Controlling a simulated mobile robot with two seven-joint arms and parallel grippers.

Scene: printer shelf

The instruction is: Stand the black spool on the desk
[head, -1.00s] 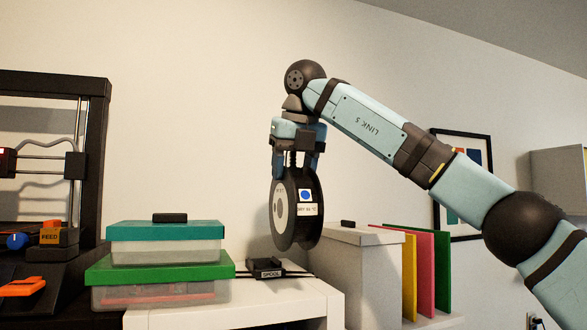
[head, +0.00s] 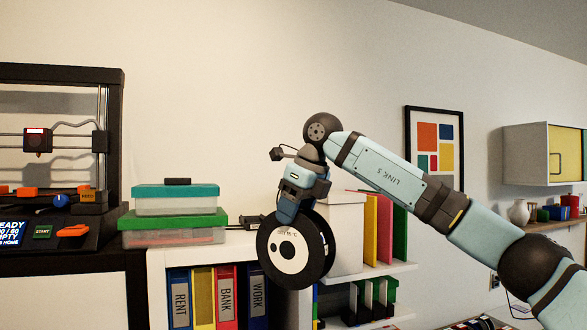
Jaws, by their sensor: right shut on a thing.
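The black spool (head: 318,250) has a white label disc on its face and hangs upright on edge from my right gripper (head: 298,200). The right gripper is shut on the spool's upper rim, with its fingers pointing down. The spool is in front of the white shelf and hides part of it; its lower edge reaches below the shelf top in the picture. The desk cannot be told for sure in this view. My left gripper is not in view.
Two stacked lidded boxes (head: 175,218) and a small black device (head: 252,221) stand on the white shelf (head: 200,252). Binders (head: 202,297) fill the compartment below. A printer (head: 112,170) stands at left. A grey-white box (head: 346,235) and coloured folders (head: 385,228) are behind the spool.

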